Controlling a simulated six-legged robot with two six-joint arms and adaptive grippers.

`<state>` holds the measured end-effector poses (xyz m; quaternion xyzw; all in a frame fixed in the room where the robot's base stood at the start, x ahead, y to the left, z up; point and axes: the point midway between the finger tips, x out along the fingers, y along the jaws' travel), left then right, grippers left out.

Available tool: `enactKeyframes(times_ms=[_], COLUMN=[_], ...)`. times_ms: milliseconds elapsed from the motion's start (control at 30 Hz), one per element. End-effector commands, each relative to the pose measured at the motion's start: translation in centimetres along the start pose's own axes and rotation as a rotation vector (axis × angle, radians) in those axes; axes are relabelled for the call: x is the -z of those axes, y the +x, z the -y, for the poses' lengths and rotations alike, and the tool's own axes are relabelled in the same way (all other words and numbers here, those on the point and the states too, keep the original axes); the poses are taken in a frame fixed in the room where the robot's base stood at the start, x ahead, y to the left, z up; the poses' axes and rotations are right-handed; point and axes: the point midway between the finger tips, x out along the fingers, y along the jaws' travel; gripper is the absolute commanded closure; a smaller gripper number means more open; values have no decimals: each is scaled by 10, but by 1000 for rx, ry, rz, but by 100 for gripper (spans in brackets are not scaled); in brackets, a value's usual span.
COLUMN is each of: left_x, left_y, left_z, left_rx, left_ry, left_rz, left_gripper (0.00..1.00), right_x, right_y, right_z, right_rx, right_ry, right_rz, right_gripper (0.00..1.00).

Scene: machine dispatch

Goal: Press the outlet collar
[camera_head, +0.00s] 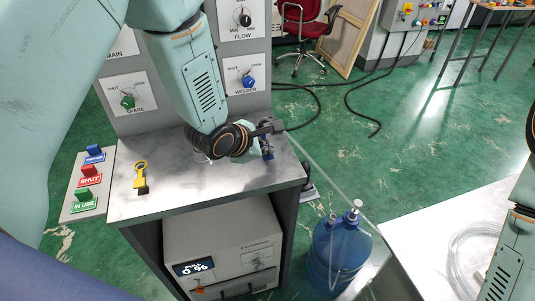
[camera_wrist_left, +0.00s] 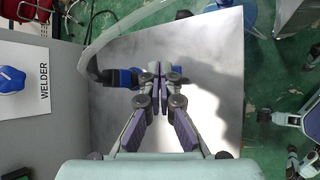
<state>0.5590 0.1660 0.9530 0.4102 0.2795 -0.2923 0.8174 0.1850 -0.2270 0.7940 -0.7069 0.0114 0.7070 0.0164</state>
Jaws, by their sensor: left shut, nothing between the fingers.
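A black fitting with a blue collar (camera_wrist_left: 123,77) shows in the left wrist view, just left of my left fingertips. I take it for the outlet collar. My left gripper (camera_wrist_left: 160,72) is shut and empty above the grey bench top, its fingers pointing forward. The fingertips are close beside the collar; I cannot tell if they touch. In the head view my left gripper (camera_head: 266,148) is over the bench's far right corner, mostly hidden behind its wrist, and the collar cannot be made out clearly.
A translucent hose (camera_wrist_left: 115,30) arches near the fitting. The upright panel (camera_head: 246,75) with a blue WELDER knob stands behind the bench (camera_head: 195,203). A yellow-handled item (camera_head: 141,175) lies at the bench's left. A blue water bottle (camera_head: 340,250) stands on the floor to the right.

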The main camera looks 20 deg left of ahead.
Motion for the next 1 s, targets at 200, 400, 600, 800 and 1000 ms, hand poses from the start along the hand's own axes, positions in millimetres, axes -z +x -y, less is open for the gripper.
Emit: enactKeyframes(times_ms=[200, 400, 600, 800, 1000], left_x=[1, 2, 4, 5, 6], left_y=[2, 3, 5, 6, 8], left_z=[1, 2, 3, 5, 6], left_rx=[0, 0, 0, 0, 1], left_ry=[0, 0, 0, 0, -1], left_rz=[0, 0, 0, -1, -1], left_gripper=[100, 100, 100, 100, 100], right_x=[0, 0, 0, 0, 0], right_y=[1, 2, 2, 3, 4], right_z=[0, 0, 0, 0, 0], right_rx=[0, 0, 0, 0, 0], right_ry=[0, 0, 0, 0, 0], right_rz=[0, 0, 0, 0, 0], right_gripper=[60, 60, 60, 60, 60])
